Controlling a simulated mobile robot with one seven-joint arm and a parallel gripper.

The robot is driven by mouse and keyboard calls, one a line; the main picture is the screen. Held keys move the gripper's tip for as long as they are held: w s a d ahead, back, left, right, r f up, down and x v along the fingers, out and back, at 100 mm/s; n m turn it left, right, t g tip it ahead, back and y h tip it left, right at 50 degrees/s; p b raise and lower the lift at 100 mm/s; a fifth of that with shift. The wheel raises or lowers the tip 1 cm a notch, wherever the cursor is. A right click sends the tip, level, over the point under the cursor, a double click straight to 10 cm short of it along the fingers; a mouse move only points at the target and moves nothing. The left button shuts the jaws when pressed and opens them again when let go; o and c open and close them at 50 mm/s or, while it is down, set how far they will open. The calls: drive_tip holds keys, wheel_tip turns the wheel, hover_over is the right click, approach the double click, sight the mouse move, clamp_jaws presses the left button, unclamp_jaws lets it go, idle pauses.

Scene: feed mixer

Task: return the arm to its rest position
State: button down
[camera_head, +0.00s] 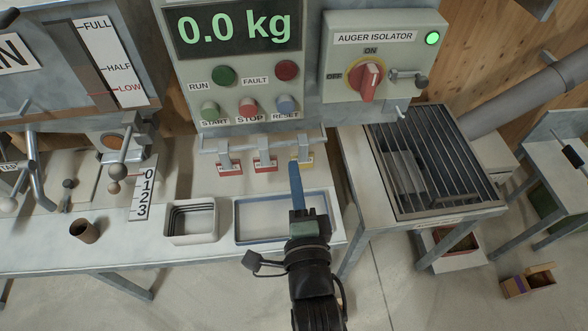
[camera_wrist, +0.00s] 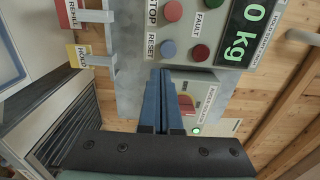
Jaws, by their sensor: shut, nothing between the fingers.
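My gripper (camera_head: 294,178) is shut and empty. In the head view its blue fingers point up the picture, in front of the blue-rimmed tray (camera_head: 246,220) and just below the row of hanging tags (camera_head: 264,165). The wrist and forearm come in from the bottom edge and hide part of the tray's right side. In the wrist view the shut blue fingers of my gripper (camera_wrist: 160,88) point toward the control panel (camera_wrist: 185,70). Whether they touch anything cannot be told, but nothing shows between them.
The display panel (camera_head: 240,60) reads 0.0 kg. The auger isolator box (camera_head: 385,60) has a red knob (camera_head: 369,84) and a lit green lamp (camera_head: 432,38). A slatted grate (camera_head: 432,160) stands at right.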

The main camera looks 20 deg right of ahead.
drive_tip(key=shift+s, duration=0.15)
drive_tip(key=w+a+r+n+t+y, duration=0.1)
drive_tip(key=w+a+r+n+t, duration=0.15)
drive_tip(key=r, duration=0.65)
drive_tip(key=w+a+r+n+t, duration=0.15)
drive_tip(key=r+n, duration=0.25)
drive_tip(key=r, duration=0.5)
drive_tip(key=w+a+r+n+t+y, duration=0.1)
drive_tip(key=a+r+n, duration=0.25)
drive_tip(key=r, duration=0.65)
drive_tip(key=s+a+r+n+t+y, duration=0.1)
drive_tip(key=s+r+n, duration=0.4)
drive_tip(key=r, duration=0.5)
drive_tip(key=s+a+r+n+t+y, duration=0.2)
drive_tip(key=s+a+r+n+t, duration=0.2)
drive_tip(key=r, duration=0.7)
drive_tip(key=shift+s+a+r+n, duration=0.25)
drive_tip(key=shift+s+a+n, duration=0.35)
drive_tip(key=shift+n, duration=0.5)
drive_tip(key=shift+w+a, duration=0.1)
drive_tip(key=shift+w, duration=0.05)
